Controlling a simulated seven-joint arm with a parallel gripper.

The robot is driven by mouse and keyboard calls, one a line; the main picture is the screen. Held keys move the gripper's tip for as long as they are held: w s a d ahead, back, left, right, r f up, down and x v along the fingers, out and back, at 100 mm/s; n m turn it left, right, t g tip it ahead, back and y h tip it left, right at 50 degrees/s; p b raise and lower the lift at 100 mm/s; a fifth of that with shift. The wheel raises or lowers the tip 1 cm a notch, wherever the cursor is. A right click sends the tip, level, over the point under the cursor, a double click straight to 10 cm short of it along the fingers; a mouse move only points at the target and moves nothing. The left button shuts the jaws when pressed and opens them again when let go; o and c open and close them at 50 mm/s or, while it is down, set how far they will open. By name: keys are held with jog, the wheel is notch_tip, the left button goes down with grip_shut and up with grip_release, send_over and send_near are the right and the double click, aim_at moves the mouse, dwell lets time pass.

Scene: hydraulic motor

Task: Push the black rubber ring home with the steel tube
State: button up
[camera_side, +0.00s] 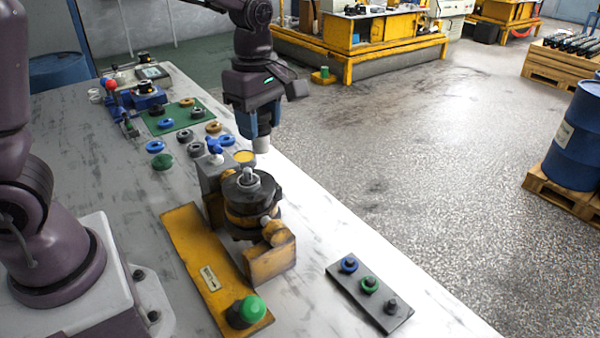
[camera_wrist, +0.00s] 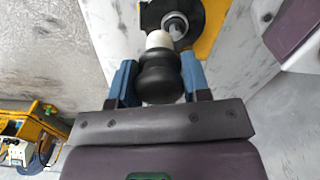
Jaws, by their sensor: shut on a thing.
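My gripper (camera_side: 262,128) is shut on a tool with a black, bulging handle (camera_wrist: 158,78). In the wrist view its two blue fingers (camera_wrist: 157,84) stand on either side of the handle. A pale tube end (camera_wrist: 159,40) sticks out of the handle; in the side view the tube (camera_side: 261,146) points down. The dark motor (camera_side: 245,204) sits in a yellow fixture, with a light shaft (camera_side: 250,176) upright at its top. The tube is above the motor and behind it in the side view, apart from the shaft. I cannot clearly make out the black rubber ring around the shaft.
The yellow base plate (camera_side: 195,252) carries a green button (camera_side: 252,308). Loose rings and a green mat (camera_side: 172,122) lie behind the motor. The table edge runs to the right.

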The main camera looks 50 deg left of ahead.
jog(key=shift+s+a+r, duration=0.5)
jog(key=shift+s+a, duration=0.15)
jog(key=shift+a, duration=0.05)
jog(key=shift+s+f, duration=0.3)
jog(key=shift+f, duration=0.8)
jog(key=shift+s+f, duration=0.25)
jog(key=shift+f, duration=0.8)
jog(key=shift+f, duration=0.6)
jog(key=shift+f, duration=0.6)
